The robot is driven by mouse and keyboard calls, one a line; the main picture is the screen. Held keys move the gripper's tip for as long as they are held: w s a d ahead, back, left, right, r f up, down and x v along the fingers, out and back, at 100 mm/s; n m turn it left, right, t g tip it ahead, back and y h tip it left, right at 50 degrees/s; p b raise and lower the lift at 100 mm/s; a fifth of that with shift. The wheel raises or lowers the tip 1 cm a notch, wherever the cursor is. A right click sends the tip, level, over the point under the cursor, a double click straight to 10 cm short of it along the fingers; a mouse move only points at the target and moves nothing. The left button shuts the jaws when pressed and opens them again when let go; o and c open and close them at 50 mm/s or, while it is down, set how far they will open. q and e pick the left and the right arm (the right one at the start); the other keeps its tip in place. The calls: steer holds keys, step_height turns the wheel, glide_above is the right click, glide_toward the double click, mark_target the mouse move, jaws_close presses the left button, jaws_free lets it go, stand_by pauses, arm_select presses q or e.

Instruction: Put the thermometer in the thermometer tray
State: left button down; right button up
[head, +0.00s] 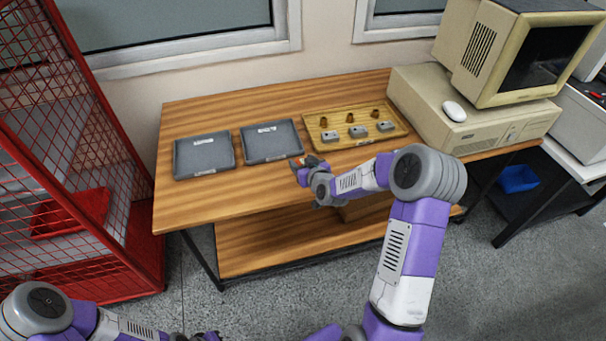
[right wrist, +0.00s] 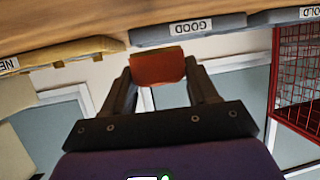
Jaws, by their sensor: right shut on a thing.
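My right gripper (head: 298,166) is over the front middle of the wooden table, below the right grey tray in the head view. In the right wrist view its two fingers (right wrist: 158,84) are shut on an orange-red block-like thing (right wrist: 157,67); I cannot tell from its look whether it is the thermometer. Two shallow grey trays lie on the table: a left one (head: 178,160) and a right one (head: 247,146). Both look empty. The right wrist view shows a "GOOD" label on one grey tray (right wrist: 150,36). No label reading thermometer is legible. My left gripper (head: 205,337) barely shows at the bottom edge.
A wooden tray (head: 312,117) at the right holds several small brown pieces and grey blocks. A beige computer (head: 425,105) with a mouse (head: 455,111) stands beyond it. A red mesh cabinet (head: 75,150) stands left of the table (head: 185,205). The table's front left is clear.

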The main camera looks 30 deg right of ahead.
steer(key=shift+f+b, duration=0.6)
steer(key=shift+f, duration=1.25)
steer(key=shift+f, duration=0.15)
steer(key=o, duration=1.2)
